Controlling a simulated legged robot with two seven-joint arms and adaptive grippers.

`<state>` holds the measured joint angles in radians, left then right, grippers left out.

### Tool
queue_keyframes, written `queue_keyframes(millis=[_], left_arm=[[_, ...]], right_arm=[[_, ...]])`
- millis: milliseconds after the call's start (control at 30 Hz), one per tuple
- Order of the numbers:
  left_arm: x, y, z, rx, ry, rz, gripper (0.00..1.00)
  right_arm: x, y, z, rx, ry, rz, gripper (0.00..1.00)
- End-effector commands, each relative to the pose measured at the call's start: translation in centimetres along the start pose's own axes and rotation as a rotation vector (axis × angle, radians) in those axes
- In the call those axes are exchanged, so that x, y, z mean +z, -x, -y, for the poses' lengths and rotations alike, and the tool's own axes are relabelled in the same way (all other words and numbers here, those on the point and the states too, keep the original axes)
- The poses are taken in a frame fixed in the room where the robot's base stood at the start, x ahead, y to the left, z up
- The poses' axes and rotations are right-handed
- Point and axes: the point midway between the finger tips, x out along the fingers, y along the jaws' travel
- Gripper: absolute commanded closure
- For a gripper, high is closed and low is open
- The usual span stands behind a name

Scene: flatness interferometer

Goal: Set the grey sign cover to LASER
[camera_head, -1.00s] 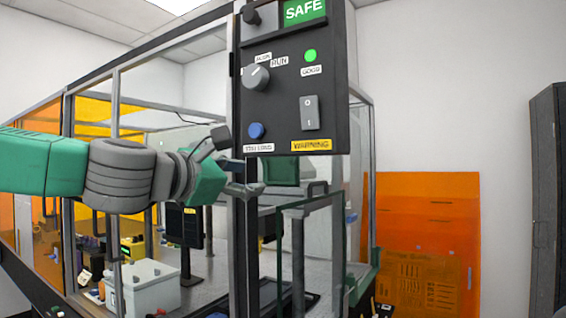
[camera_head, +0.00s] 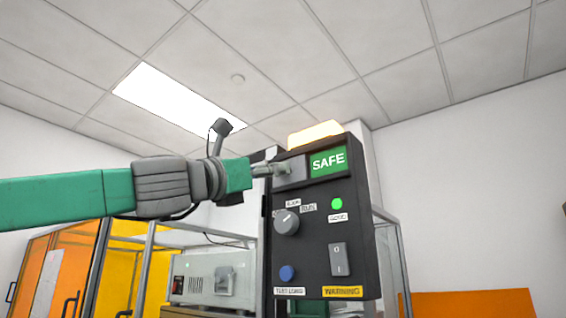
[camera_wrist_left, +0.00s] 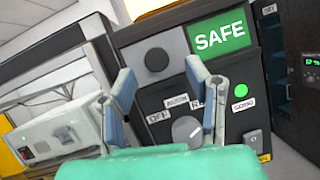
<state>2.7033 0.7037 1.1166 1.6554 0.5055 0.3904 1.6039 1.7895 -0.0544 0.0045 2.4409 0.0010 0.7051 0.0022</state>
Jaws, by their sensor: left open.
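The grey sign cover (camera_head: 297,174) is a flat plate on the upper left of the dark control box (camera_head: 320,240). It sits left of a green SAFE sign (camera_head: 328,162). In the left wrist view, the cover (camera_wrist_left: 178,44) carries a dark round knob (camera_wrist_left: 157,60). No LASER lettering shows. My left gripper (camera_head: 277,170) is at the cover and hides part of it. In the left wrist view its two fingers (camera_wrist_left: 160,76) are open, one on each side of the knob, with nothing held. I cannot tell whether they touch the cover. My right gripper is out of view.
Below the cover sit a grey selector knob (camera_head: 286,223), a lit green lamp (camera_head: 337,204), a rocker switch (camera_head: 338,260) and a blue button (camera_head: 287,273). A glowing lamp (camera_head: 315,135) tops the box. A framed enclosure (camera_head: 150,260) stands behind at left.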

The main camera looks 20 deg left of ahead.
Motion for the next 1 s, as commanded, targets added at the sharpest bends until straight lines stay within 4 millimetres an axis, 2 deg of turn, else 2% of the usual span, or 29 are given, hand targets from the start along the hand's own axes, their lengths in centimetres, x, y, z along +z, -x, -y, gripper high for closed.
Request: queue_keyframes(millis=[33, 200, 600, 633, 733, 767, 933, 1000], left_arm=[[0.1, -1.1, -0.1, 0.0, 0.002, -0.002, 0.56], [0.1, -3.1, 0.1, -0.001, 0.0, -0.001, 0.56], [0.0, -4.0, 0.3, -0.001, -0.002, -0.001, 0.56], [-0.1, -4.0, 0.3, -0.001, -0.001, -0.001, 0.59], [-0.1, -3.9, 0.1, -0.001, 0.0, -0.001, 0.95], [-0.1, -3.9, 0.1, -0.001, 0.0, -0.001, 1.0], [-0.1, -3.9, 0.3, -0.002, 0.0, -0.001, 1.0], [-0.1, -4.0, 1.2, -0.004, -0.001, -0.001, 1.0]], right_arm=[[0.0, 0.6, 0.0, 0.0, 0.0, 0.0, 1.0], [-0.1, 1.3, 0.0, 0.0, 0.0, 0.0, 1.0], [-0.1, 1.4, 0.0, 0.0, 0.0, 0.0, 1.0], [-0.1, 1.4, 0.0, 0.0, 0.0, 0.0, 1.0], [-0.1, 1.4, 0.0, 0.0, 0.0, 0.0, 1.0], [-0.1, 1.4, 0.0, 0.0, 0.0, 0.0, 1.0], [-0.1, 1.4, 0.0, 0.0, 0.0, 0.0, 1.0], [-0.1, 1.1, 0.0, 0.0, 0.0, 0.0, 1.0]])
